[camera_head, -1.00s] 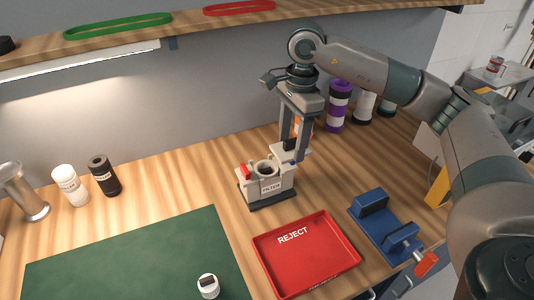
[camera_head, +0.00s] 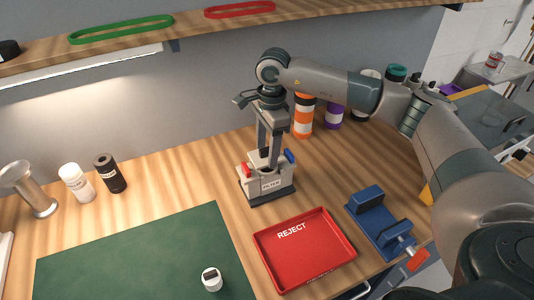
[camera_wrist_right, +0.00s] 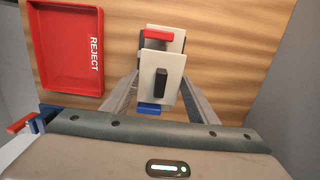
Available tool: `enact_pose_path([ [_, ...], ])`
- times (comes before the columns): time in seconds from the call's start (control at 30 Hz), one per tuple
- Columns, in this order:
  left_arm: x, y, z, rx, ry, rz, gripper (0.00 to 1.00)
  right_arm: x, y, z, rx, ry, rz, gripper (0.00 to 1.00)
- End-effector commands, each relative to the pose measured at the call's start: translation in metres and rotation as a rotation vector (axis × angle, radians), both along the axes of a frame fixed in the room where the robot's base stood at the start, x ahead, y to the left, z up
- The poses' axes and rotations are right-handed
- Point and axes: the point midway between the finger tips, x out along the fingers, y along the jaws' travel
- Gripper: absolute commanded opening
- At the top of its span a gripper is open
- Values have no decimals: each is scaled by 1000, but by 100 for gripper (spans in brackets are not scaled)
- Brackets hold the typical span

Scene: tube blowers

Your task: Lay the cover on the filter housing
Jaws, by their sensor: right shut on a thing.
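The grey filter housing (camera_head: 270,187), with "FILTER" on its front, stands on the bench with a red latch (camera_head: 245,170) at left and a blue latch (camera_head: 289,156) at right. My right gripper (camera_head: 267,152) points down over it, shut on the pale flat cover (camera_head: 253,158). In the right wrist view the cover (camera_wrist_right: 149,92) lies between my fingers, its black knob (camera_wrist_right: 161,84) facing the camera. It overlaps most of the housing, between the red and blue latches. I cannot tell whether cover and housing touch. My left gripper is not in view.
A red REJECT tray (camera_head: 305,255) lies in front of the housing, with a blue fixture (camera_head: 375,220) to its right. A green mat (camera_head: 140,260) bears a small white part (camera_head: 211,278). Striped containers (camera_head: 303,118) stand behind. A shelf (camera_head: 200,25) runs above.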

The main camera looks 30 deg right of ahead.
Motion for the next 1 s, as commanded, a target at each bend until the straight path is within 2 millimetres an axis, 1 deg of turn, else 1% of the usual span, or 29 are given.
enact_pose_path([
  [0.03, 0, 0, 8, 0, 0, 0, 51, -1, 0, -3, 0, 4, -1, 25],
  [0.2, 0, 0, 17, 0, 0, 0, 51, -1, 0, -22, 0, 2, 1, 25],
  [0.3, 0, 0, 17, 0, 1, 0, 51, 0, 0, -26, 1, -1, 1, 25],
  [0.53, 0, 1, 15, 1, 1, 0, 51, 0, 0, -26, 1, -1, 1, 25],
  [0.83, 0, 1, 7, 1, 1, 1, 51, 0, 0, -33, 1, -1, 1, 25],
  [0.87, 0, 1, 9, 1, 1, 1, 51, 0, 0, -31, 1, 0, 0, 60],
  [0.9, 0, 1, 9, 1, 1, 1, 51, 0, 0, -31, 1, 0, 0, 70],
  [0.93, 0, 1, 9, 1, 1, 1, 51, 0, 0, -31, 1, 0, 0, 72],
  [1.0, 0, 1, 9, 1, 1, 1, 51, 0, 0, -31, 1, 0, 0, 72],
])
